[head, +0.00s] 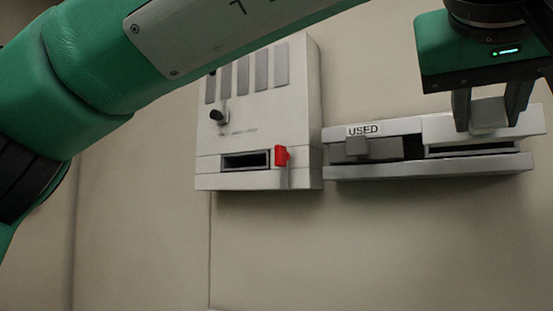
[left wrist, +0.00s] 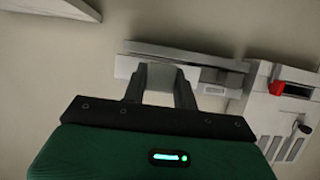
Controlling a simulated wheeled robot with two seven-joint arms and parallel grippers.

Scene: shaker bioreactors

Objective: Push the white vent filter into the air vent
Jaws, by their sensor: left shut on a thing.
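My left gripper (head: 488,126) is at the right of the head view, pointing down over the right part of a white wall rack. Its two dark fingers are shut on a white block (head: 490,112), which looks like the vent filter. The block also shows between the fingers in the left wrist view (left wrist: 160,77). I cannot tell whether it still touches the rack. The air vent seems to be the dark slot (head: 245,160) low on the white wall unit (head: 312,120), left of the gripper. My right gripper is not in view.
The white rack (head: 430,170) has a "USED" label and a grey block (head: 372,148) in its left part. A red latch (head: 282,156) stands at the slot's right edge. A dark knob (head: 217,115) sticks out above. The wall below is clear.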

